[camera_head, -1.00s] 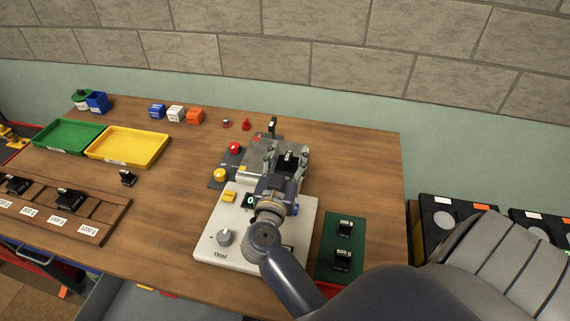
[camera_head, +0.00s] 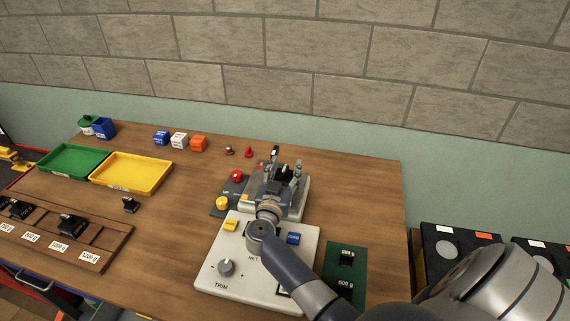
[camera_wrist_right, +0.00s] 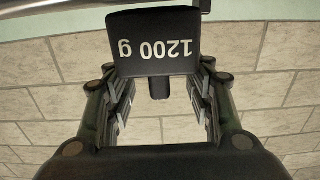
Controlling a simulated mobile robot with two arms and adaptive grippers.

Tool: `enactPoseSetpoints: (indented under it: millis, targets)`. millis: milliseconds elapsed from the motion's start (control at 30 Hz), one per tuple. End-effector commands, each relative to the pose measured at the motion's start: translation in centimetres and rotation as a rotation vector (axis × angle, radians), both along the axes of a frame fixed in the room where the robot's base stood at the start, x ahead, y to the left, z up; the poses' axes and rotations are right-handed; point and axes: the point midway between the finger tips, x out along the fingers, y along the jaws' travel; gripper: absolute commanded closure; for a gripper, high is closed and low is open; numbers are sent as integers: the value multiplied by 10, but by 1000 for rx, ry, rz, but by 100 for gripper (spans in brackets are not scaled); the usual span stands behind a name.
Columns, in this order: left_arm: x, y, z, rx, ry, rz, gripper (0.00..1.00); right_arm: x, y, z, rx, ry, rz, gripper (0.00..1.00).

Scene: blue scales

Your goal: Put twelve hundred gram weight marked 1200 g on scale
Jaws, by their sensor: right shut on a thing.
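The black 1200 g weight (camera_wrist_right: 153,48) fills the upper middle of the right wrist view, its label upside down, with a finger on either side. My right gripper (camera_head: 286,166) is shut on this weight, a dark block (camera_head: 284,174) between its fingers in the head view. The gripper and weight appear over the metal pan (camera_head: 297,210) of the white scale (camera_head: 213,289); I cannot tell whether the weight touches the pan. My forearm covers part of the scale and its display. My left gripper is not in view.
A wooden rack (camera_head: 119,236) with black weights stands at left, a small weight (camera_head: 130,206) behind it. Green (camera_head: 46,155) and yellow (camera_head: 130,186) trays lie further back.

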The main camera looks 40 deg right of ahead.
Motion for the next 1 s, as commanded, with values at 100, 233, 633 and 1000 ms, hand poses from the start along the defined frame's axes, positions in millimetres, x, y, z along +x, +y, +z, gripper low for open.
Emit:
enactPoseSetpoints:
  millis: [100, 233, 633, 1000]
  targets:
    - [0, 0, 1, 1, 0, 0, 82, 1, -1, 2, -7, -11, 0, 100]
    - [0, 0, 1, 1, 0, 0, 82, 1, -1, 2, -6, -12, 0, 100]
    - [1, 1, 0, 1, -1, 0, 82, 0, 0, -6, 0, -3, 0, 31]
    - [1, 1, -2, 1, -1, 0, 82, -4, 6, -5, 1, -3, 1, 31]
